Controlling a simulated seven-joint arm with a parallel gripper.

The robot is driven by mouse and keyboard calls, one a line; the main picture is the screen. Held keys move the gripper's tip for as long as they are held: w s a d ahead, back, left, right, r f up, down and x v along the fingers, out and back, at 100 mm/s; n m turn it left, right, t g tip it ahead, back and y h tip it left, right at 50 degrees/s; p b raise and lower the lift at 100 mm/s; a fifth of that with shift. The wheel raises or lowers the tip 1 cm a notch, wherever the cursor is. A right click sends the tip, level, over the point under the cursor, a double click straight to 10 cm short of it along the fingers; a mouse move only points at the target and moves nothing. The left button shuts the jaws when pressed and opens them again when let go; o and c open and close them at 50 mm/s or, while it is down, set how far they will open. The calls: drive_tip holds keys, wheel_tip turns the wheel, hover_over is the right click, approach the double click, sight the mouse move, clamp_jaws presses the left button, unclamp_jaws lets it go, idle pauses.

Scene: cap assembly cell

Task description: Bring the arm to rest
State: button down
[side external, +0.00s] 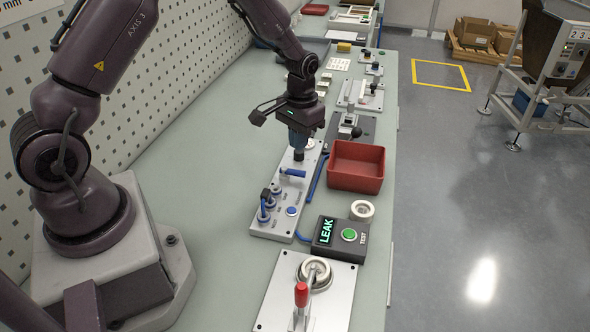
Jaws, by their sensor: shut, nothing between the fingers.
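My arm reaches over the bench from the left, and my gripper (298,155) points down above the far end of the grey plate (262,229). Its fingers are shut and I see nothing held in them. The plate carries several blue-capped fittings, a blue button (291,211) and a blue handle (293,173) just below the gripper. Whether the fingertips touch the plate cannot be told from this angle. The dark test box (337,247) to the right shows "LEAK" in lit green letters beside a green button (349,235).
A red bin (357,166) stands close to the right of my gripper. A white ring (362,210) lies by the test box. A clamp with a red handle (301,294) stands in front. More fixtures line the bench behind; the bench's left part is clear.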

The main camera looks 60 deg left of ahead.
drive_tip(key=shift+s+d+r+g, duration=0.15)
drive_tip(key=shift+s, duration=0.45)
drive_tip(key=shift+s+d+r+g, duration=0.15)
drive_tip(key=shift+s, duration=0.45)
drive_tip(key=s+d+r+m+t, duration=0.1)
drive_tip(key=s+d+r+t, duration=0.2)
drive_tip(key=s+r, duration=0.6)
drive_tip(key=s+d+r+m+t, duration=0.2)
drive_tip(key=s+d+r, duration=0.3)
drive_tip(key=s+r, duration=0.5)
wheel_tip(320, 180, up, 6)
drive_tip(key=shift+d+f+t, duration=0.15)
drive_tip(key=shift+f+t, duration=0.1)
drive_tip(key=shift+t, duration=0.55)
